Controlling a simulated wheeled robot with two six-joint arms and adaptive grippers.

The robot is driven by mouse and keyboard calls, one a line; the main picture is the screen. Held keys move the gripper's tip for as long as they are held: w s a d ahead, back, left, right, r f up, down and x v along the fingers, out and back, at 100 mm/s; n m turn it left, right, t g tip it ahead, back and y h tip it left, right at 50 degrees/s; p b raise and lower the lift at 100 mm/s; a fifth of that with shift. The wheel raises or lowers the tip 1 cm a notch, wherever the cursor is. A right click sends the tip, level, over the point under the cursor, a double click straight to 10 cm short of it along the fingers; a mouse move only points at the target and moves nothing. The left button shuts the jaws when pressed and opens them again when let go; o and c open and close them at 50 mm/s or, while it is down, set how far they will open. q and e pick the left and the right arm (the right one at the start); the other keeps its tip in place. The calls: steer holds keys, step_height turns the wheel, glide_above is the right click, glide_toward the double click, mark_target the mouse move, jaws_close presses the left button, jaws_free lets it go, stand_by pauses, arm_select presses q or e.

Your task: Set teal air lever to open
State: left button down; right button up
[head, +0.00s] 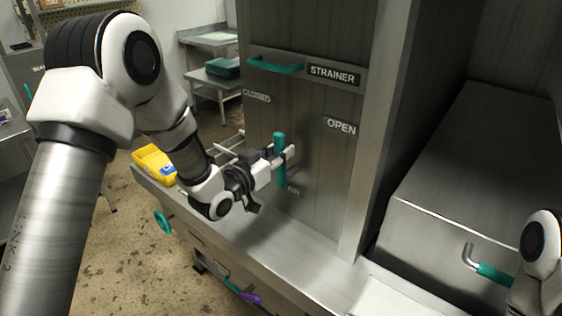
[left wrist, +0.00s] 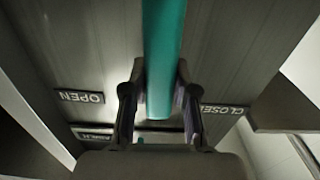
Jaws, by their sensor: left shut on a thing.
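The teal air lever (head: 279,146) stands upright on the grey panel in the head view, between a partly hidden label at its upper left and the OPEN label (head: 341,126) at its right. My left gripper (head: 282,158) is shut on the lever. In the left wrist view, the teal lever (left wrist: 160,60) runs between the two fingers of my left gripper (left wrist: 160,100). That view also shows the OPEN label (left wrist: 81,97) on the left and the CLOSED label (left wrist: 224,110) on the right. My right gripper is out of view; only part of my right arm shows at the right edge.
A STRAINER plate (head: 333,75) and a teal handle (head: 275,65) are above the lever. A steel ledge (head: 300,250) runs below the panel. A yellow bin (head: 153,163) is at the left. A steel box (head: 470,190) with a teal-gripped handle (head: 494,272) stands at the right.

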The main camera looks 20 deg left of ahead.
arm_select(q)
steer(key=m+b, duration=0.1)
steer(key=d+m+b, duration=0.1)
steer(key=s+d+m+b, duration=0.1)
steer(key=shift+d+f+m, duration=0.25)
steer(key=shift+f+m, duration=0.15)
steer(key=shift+s+d+f+m+b, duration=0.2)
steer(key=shift+d+m+b, duration=0.4)
steer(key=shift+m+b, duration=0.45)
steer(key=shift+s+d+f+m+b, duration=0.2)
steer(key=shift+d+m+b, duration=0.4)
steer(key=shift+m+b, duration=0.4)
steer(key=c, duration=0.9)
jaws_free()
steer(key=v, duration=0.7)
steer(key=shift+s, duration=0.25)
